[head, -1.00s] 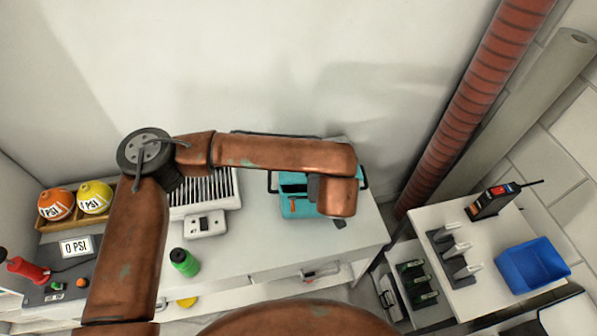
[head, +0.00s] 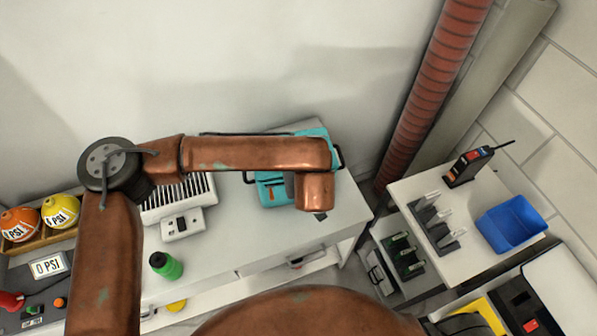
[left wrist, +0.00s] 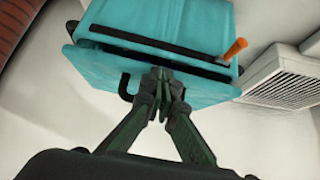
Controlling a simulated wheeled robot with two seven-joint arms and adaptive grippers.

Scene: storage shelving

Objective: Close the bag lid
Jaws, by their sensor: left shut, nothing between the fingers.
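The teal bag (head: 268,194) sits on the white bench, partly hidden behind my left arm. A teal panel, apparently its lid (head: 316,133), shows above the arm. In the left wrist view the bag (left wrist: 105,72) fills the upper middle, with black strips and an orange-handled tool (left wrist: 236,49) sticking out at its right. My left gripper (left wrist: 160,84) is shut and empty, its tips overlapping the bag's near edge; I cannot tell whether they touch. In the head view the left gripper (head: 320,216) is mostly hidden under the wrist. My right gripper is not in view.
A white power box (head: 182,224) and a green bottle (head: 166,265) stand left of the bag. A wall rises behind the bench. A red ribbed pipe (head: 435,90) and a side table with a blue bin (head: 511,223) are at the right.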

